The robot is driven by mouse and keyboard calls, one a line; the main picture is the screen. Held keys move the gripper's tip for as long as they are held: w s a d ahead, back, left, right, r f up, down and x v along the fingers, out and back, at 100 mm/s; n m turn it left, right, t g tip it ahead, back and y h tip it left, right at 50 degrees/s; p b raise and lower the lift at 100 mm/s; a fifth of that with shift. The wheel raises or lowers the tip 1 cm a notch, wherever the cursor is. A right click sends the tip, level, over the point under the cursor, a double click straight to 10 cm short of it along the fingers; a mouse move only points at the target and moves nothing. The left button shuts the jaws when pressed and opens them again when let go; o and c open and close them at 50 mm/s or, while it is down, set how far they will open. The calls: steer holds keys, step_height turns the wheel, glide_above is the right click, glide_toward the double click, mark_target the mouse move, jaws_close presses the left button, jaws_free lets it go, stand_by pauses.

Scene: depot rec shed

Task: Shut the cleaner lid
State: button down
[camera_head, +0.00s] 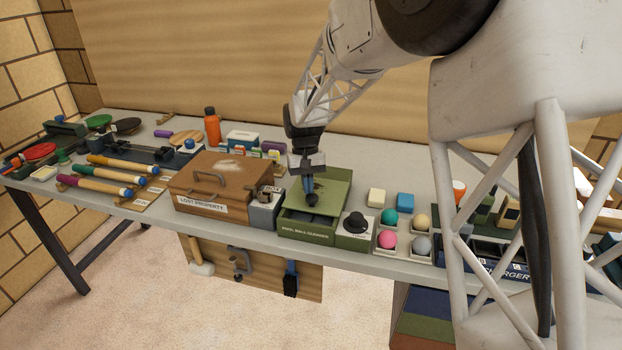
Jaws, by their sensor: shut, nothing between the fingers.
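The green pool ball cleaner (306,236) stands near the front edge of the bench, with its name on the front face. Its green lid (335,187) stands open, raised at the back of the box. My gripper (311,199) points down, with its fingers together and empty. It is in front of the lid and over the box's opening. I cannot tell whether it touches the lid or the box. My gripper and wrist hide part of the lid. A black knob (355,222) sits on the section at the cleaner's right.
A brown lost property box (218,183) and a small grey box (265,209) stand close on the left. An orange bottle (212,126) stands at the back.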

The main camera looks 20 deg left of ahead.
mark_target(304, 209)
steer(key=shift+s+f, duration=0.1)
steer(key=shift+s, duration=1.9)
steer(key=shift+w, duration=0.15)
steer(key=shift+w+a, duration=0.3)
steer(key=shift+w, duration=0.2)
steer(key=w, duration=0.1)
steer(key=w+a+r, duration=0.1)
steer(key=shift+w+a+r, duration=0.15)
steer(key=shift+w+r, duration=0.05)
steer(key=shift+w, duration=0.1)
steer(key=v, duration=0.9)
steer(key=shift+r, duration=0.2)
steer(key=shift+w, duration=0.95)
